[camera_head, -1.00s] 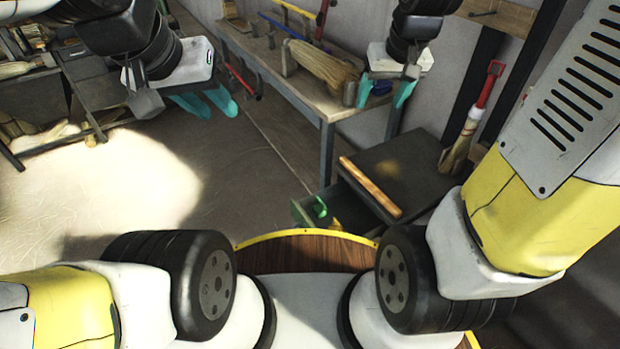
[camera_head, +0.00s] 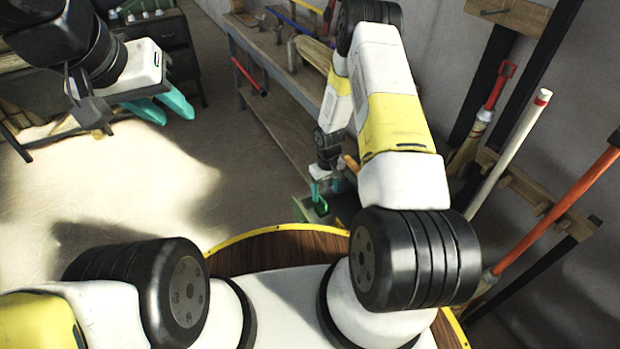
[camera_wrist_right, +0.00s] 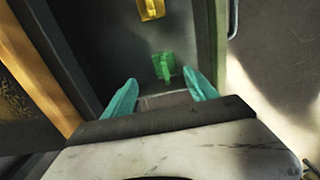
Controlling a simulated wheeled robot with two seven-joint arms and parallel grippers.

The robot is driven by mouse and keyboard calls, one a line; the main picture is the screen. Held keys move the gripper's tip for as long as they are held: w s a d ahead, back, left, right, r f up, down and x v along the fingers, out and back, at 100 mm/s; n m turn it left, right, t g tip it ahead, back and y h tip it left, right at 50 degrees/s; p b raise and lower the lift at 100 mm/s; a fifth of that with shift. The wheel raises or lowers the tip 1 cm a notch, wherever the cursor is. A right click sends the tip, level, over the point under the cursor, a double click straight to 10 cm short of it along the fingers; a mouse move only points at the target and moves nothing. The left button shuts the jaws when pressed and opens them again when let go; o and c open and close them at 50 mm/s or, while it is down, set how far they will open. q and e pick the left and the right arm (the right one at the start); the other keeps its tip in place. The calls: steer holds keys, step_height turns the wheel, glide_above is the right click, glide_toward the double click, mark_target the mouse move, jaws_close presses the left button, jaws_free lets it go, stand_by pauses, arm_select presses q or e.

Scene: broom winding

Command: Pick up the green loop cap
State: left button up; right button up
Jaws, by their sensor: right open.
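The green loop cap (camera_wrist_right: 163,66) lies in the open drawer (camera_wrist_right: 124,30). In the right wrist view it is just beyond and between my right fingertips, seemingly untouched. In the head view the green cap (camera_head: 321,208) shows just below my right gripper (camera_head: 323,188), which points down at the drawer. My right gripper (camera_wrist_right: 160,91) is open and empty, one teal finger on each side of the cap's line. My left gripper (camera_head: 166,106) is held up at the upper left, its teal fingers apart and empty.
A yellow cap (camera_wrist_right: 151,9) lies farther along in the drawer. The drawer's side walls run close on both sides of my right gripper. A workbench (camera_head: 275,110) stands behind, and brooms (camera_head: 510,150) lean at the wall on the right. Open floor lies left.

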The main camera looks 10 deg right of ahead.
mark_target(323, 207)
steer(key=f, duration=0.8)
steer(key=shift+s+a+f, duration=0.2)
steer(key=shift+s+a, duration=0.1)
steer(key=shift+a, duration=0.1)
steer(key=c, duration=1.4)
